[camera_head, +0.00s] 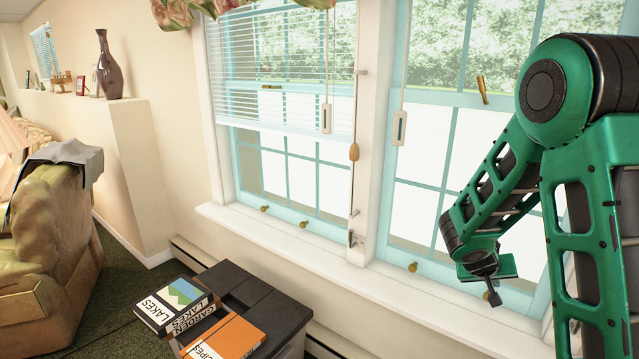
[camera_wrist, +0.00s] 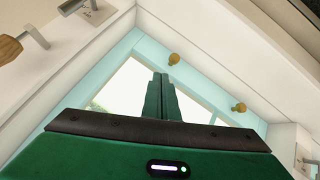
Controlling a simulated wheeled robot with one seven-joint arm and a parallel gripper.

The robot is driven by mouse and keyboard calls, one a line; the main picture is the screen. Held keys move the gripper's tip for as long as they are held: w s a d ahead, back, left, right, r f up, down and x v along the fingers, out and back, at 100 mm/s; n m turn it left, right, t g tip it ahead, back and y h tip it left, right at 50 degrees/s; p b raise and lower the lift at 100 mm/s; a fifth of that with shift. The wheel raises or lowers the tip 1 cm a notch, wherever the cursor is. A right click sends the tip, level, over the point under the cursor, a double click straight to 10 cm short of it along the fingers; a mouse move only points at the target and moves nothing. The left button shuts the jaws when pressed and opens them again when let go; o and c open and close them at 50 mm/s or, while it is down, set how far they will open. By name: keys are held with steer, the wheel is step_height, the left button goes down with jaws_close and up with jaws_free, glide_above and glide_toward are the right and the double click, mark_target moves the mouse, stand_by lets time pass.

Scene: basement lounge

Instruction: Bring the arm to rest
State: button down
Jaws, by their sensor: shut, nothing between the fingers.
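My green arm is bent at the right of the head view, in front of the window. My gripper (camera_head: 492,296) hangs low there, near the window sill, with its fingers partly hidden by the wrist. In the wrist view my gripper (camera_wrist: 161,82) shows its two green fingers pressed together, with nothing held. The window's panes and teal frame lie beyond the fingertips.
The window sill (camera_head: 300,252) runs below the windows beside my arm. A dark side table (camera_head: 250,292) at the lower middle bears several books, including an orange one (camera_head: 225,338). An armchair (camera_head: 50,235) stands at left. A dark vase (camera_head: 108,70) stands on a ledge.

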steer(key=s+r+m+g+y, duration=0.1)
steer(key=s+r+g, duration=0.15)
steer(key=s, duration=0.55)
steer(key=s+r+m+g+y, duration=0.1)
steer(key=s+r+y, duration=0.1)
steer(key=s+r, duration=0.35)
steer(key=s+a+r+g+y, duration=0.1)
steer(key=s+a, duration=0.3)
steer(key=s, duration=0.7)
steer(key=s+a+r+y, duration=0.2)
steer(key=s+a+y, duration=0.1)
steer(key=s, duration=0.8)
steer(key=shift+a+m+g+y, duration=0.3)
steer(key=shift+a+g+y, duration=0.1)
steer(key=shift+a, duration=0.2)
steer(key=shift+r, duration=0.1)
steer(key=shift+w+f, duration=0.25)
steer(key=shift+w, duration=0.4)
steer(key=shift+s, duration=0.15)
